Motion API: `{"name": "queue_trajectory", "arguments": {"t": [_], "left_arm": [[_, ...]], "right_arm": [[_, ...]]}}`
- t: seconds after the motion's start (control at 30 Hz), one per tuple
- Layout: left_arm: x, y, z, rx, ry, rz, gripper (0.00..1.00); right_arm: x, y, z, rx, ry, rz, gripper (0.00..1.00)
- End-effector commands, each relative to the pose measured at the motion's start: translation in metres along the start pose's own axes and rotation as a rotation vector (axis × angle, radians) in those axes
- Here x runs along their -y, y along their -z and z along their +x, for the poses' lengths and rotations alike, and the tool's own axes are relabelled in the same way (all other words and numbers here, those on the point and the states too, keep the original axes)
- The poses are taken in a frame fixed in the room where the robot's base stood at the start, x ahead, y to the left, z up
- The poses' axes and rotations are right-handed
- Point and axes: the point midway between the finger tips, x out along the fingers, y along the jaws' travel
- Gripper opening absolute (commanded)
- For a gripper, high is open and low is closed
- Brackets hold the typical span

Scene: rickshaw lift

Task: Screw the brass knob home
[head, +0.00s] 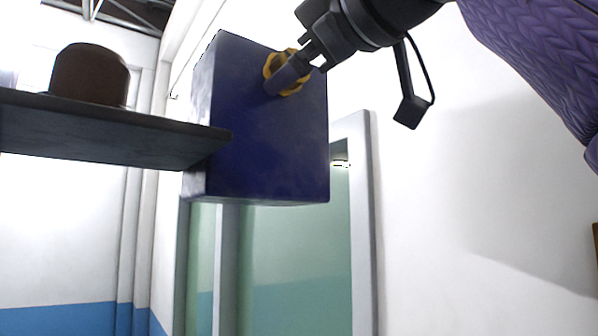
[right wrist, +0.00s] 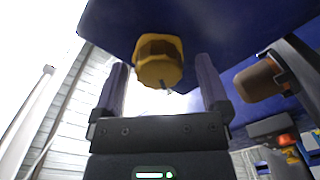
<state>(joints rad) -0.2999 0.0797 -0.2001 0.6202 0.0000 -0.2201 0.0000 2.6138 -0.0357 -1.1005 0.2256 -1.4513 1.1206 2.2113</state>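The brass knob (head: 270,72) sits on the face of a dark blue box (head: 265,140), near the box's top. In the right wrist view the knob (right wrist: 158,58) is a faceted yellow-brown piece against the blue surface. My right gripper (head: 300,75) reaches in from the upper right, with one finger in front of the knob in the head view. In the right wrist view its two fingers stand apart, one on each side of the knob, with gaps visible on both sides. How far the fingertips reach along the knob is hard to tell. My left gripper is not in view.
A dark shelf (head: 120,133) runs in from the left to the blue box and carries a brown rounded cylinder (head: 90,75). A brown cylinder also shows in the right wrist view (right wrist: 257,82), right of the fingers. A pale-framed green panel (head: 295,265) is behind, below the box.

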Motion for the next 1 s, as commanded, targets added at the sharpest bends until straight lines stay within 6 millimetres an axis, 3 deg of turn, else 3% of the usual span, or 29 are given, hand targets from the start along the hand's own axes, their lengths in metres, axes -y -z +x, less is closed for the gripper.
{"name": "queue_trajectory", "arguments": {"t": [0.27, 0.37, 0.5, 0.7, 1.0], "left_arm": [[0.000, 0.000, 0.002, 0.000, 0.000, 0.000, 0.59], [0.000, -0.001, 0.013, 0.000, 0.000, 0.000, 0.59], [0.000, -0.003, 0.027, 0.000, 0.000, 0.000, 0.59], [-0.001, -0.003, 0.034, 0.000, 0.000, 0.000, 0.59], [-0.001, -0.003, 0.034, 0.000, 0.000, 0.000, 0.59]], "right_arm": [[-0.001, 0.000, -0.004, -0.002, -0.004, -0.001, 0.95], [0.002, -0.001, -0.021, -0.004, -0.007, -0.002, 0.95], [0.002, -0.002, -0.059, -0.004, -0.006, -0.002, 0.95], [0.001, -0.001, -0.094, -0.001, -0.003, 0.000, 0.95], [0.000, 0.000, -0.100, -0.001, -0.002, -0.001, 0.95]]}}
